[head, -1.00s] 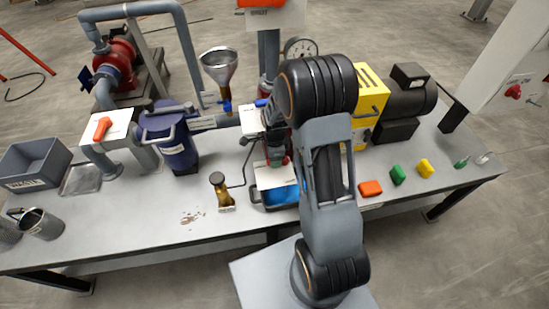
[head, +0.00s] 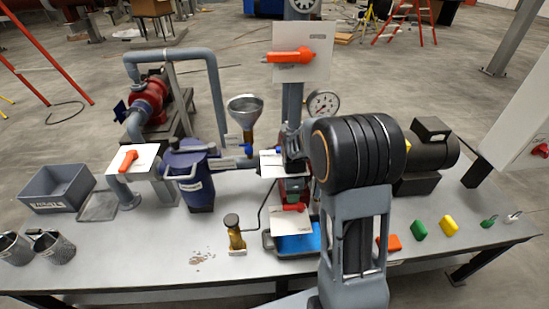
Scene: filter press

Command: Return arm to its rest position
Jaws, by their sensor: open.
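My arm is in the right half of the head view. Its light grey link rises from the bottom edge to a thick black joint, and beyond that the arm is hidden behind the joint. My gripper cannot be made out. The arm stands in front of the bench, covering part of the machinery and bench top behind it. A dark part shows just left of the black joint; I cannot tell whether it is mine or the machine's.
The grey bench (head: 130,265) holds a blue canister (head: 192,180), a funnel (head: 245,108), a brass-coloured piece (head: 235,235), a blue tray (head: 298,243), a grey bin (head: 57,187), metal jugs (head: 55,247) and coloured blocks (head: 419,230). A gauge (head: 323,104) stands behind. The bench's front left is mostly clear.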

